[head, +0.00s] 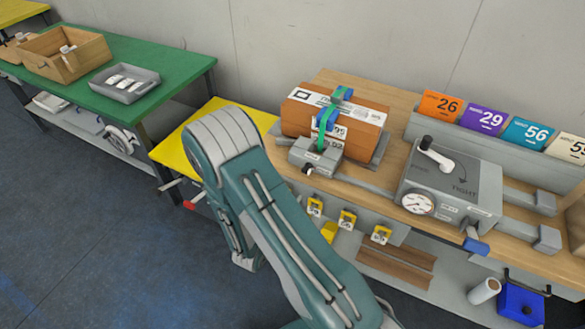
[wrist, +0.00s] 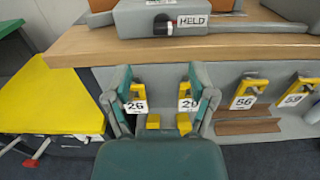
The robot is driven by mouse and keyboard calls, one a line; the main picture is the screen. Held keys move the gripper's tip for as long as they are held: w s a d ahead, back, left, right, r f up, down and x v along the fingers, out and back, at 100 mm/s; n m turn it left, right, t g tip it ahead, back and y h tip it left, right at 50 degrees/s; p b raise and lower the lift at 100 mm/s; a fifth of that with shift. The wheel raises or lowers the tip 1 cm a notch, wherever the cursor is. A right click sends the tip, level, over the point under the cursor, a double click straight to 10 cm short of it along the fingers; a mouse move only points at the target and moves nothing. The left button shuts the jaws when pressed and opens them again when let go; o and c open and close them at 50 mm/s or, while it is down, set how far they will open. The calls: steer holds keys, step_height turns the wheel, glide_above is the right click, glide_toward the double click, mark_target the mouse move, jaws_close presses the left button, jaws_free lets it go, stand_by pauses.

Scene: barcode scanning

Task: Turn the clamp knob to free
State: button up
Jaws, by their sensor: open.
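In the head view the knob (head: 307,168) shows on the grey block (head: 316,154) in front of a brown box (head: 300,113). My gripper (wrist: 160,85) is open and empty in the wrist view, below the table edge and below the knob, apart from it. In the head view my arm hides the gripper.
Yellow tagged hangers, such as 56 (wrist: 245,93), hang on the bench front (wrist: 290,75), two showing between my fingers. A crank box marked TIGHT (head: 450,185) stands to the right. A yellow table (head: 172,148) and green table (head: 150,55) stand left.

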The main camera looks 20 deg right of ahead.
mark_target(304, 172)
steer(key=x, duration=0.9)
steer(key=shift+w+d, duration=0.15)
steer(key=shift+d, duration=0.25)
steer(key=shift+w+d, duration=0.3)
steer(key=shift+w, duration=0.05)
steer(key=shift+d, duration=0.3)
steer(key=shift+a, duration=0.1)
jaws_close()
